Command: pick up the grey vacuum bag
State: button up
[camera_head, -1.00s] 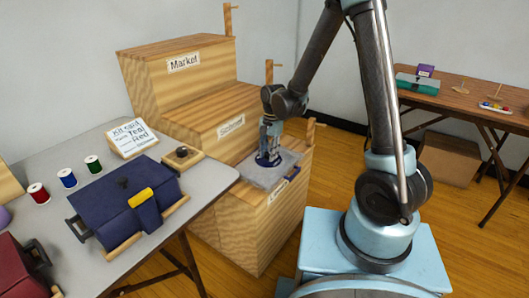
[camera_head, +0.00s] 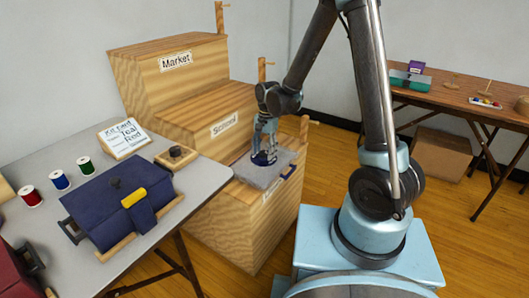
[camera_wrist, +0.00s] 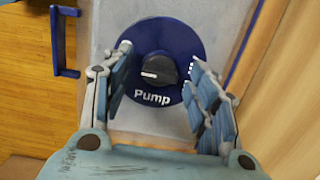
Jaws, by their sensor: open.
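The grey vacuum bag (camera_head: 258,178) lies flat on the lowest step of the wooden stepped stand. In the wrist view its pale grey surface (camera_wrist: 108,35) carries a round dark blue disc (camera_wrist: 185,52) marked "Pump", with a black knob (camera_wrist: 160,72) in the middle. A blue handle (camera_wrist: 57,45) sticks out beyond the bag's left edge there. My gripper (camera_head: 264,157) is over the bag, pointing down. In the wrist view its open fingers (camera_wrist: 160,82) stand on either side of the knob, with a gap to it on both sides. Whether the fingertips touch the disc cannot be told.
The stand (camera_head: 235,225) has higher steps labelled "Market" and another word, with wooden posts at its right side. At left a grey table (camera_head: 205,178) holds a navy bag (camera_head: 112,205), thread spools and a card. A brown table (camera_head: 470,98) stands at right. Floor between is clear.

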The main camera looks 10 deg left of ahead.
notch_tip(320, 180, up, 11)
jog(key=w, duration=0.1)
jog(key=shift+w+d+r, duration=0.15)
jog(key=shift+d+r, duration=0.05)
jog(key=shift+d, duration=0.1)
dwell(0.4)
